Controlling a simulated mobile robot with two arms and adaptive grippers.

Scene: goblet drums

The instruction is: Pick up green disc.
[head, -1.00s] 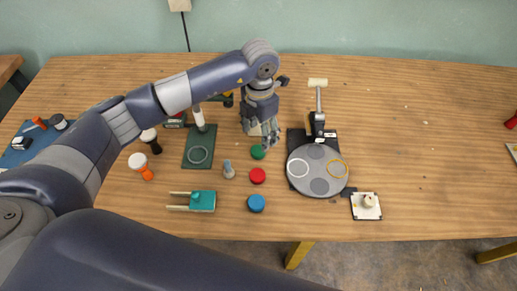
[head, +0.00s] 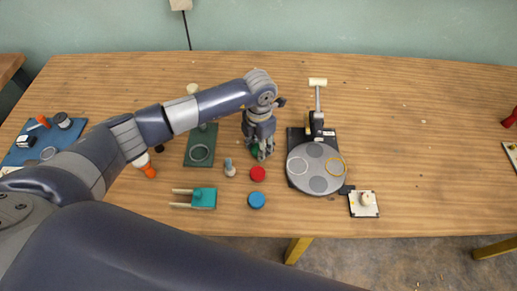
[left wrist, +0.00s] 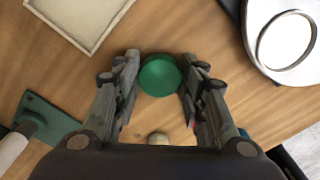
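The green disc (left wrist: 160,76) lies on the wooden table between the two fingers of my left gripper (left wrist: 160,85) in the left wrist view. The fingers are spread on either side of it, with a thin gap or near contact on the right. In the head view my left gripper (head: 260,153) points down over the disc, and only a bit of green (head: 254,149) shows between the fingers. The right gripper is not seen.
A red disc (head: 258,174) and a blue disc (head: 256,200) lie nearer the front edge. A small grey-blue piece (head: 229,169) stands to the left. A round grey plate on a black base (head: 318,151) is close on the right. A teal two-pronged item (head: 203,198) lies front left.

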